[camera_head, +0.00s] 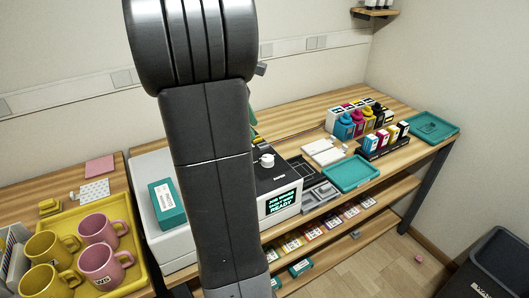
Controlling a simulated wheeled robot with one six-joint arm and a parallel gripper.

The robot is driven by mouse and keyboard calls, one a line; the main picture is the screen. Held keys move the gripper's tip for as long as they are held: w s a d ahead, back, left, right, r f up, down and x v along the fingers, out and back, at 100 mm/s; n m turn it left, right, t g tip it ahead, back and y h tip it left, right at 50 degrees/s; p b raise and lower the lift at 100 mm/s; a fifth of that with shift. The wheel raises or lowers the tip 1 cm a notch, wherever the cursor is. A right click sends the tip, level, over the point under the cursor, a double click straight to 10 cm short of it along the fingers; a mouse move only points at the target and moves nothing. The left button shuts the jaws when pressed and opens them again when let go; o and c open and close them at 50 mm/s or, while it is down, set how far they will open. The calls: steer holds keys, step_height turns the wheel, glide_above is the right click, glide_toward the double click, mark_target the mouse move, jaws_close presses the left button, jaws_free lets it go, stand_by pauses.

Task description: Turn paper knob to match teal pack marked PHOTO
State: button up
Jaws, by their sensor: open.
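A white knob (267,160) stands on the dark top panel of the machine (283,181), just right of my arm. Its pointer direction is too small to read. A lit display (281,201) on the machine's front ends with the word READY. A teal pack (166,203) with a pale label lies on the white lid left of my arm; its lettering is not readable. More teal packs (300,267) lie on the lower shelf. My arm crosses the middle of the view and hides part of the machine. My gripper is not in view.
A yellow tray (139,247) with yellow and pink mugs (97,228) stands at left. Ink bottles (344,127), small cartons (392,134) and teal trays (352,173) stand at right on the bench. A dark bin (497,265) stands at the lower right.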

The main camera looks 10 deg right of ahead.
mark_target(268, 157)
steer(key=x, duration=1.1)
steer(key=shift+b, duration=0.3)
steer(key=c, duration=1)
